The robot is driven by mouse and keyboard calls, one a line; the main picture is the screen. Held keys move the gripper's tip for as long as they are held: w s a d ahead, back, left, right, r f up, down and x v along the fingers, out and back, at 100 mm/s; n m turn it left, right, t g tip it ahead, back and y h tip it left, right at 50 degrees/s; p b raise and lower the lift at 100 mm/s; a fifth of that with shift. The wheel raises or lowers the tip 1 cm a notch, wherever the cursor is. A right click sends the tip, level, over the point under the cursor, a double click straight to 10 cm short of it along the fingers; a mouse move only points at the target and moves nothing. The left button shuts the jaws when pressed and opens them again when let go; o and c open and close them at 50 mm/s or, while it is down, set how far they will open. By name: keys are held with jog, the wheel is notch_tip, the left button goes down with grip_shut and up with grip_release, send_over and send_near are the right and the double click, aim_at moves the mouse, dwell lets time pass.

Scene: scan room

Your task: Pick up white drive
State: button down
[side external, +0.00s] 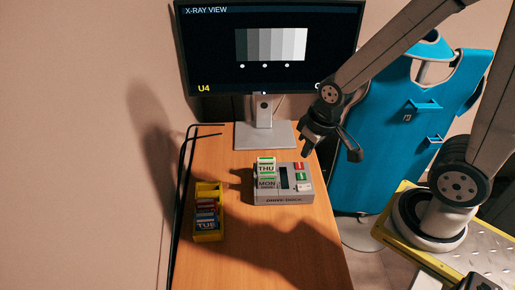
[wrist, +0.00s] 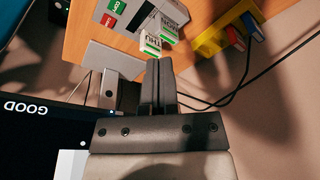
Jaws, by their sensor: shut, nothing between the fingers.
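A white drive with a green stripe marked THU (side external: 266,168) stands in the left part of a grey drive dock (side external: 283,198). A second pale drive marked MON (side external: 266,183) stands just in front of it. In the wrist view, the THU drive (wrist: 151,42) shows just beyond my fingertips, and the dock (wrist: 177,9) is partly cut off at the top edge. My gripper (side external: 308,151) is shut and empty, above and behind the dock to the right, apart from the drives. Its closed fingers (wrist: 158,66) fill the middle of the wrist view.
A yellow tray (side external: 209,237) left of the dock holds several drives, one marked TUE. A monitor (side external: 270,50) stands at the back on a grey base (side external: 265,136). Black cables run along the table's left edge. The table front is clear.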

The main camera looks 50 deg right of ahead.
jog(key=shift+c, duration=2.2)
grip_release()
jog(key=m+y, duration=0.3)
jog(key=m, duration=2.4)
send_over(266, 158)
jog(key=s+d, duration=0.1)
jog(key=s, duration=0.1)
jog(key=shift+t, duration=0.4)
jog(key=f, duration=1)
jog(key=shift+w+d+f, duration=0.2)
jog(key=shift+f, duration=0.2)
jog(key=shift+x, duration=1.25)
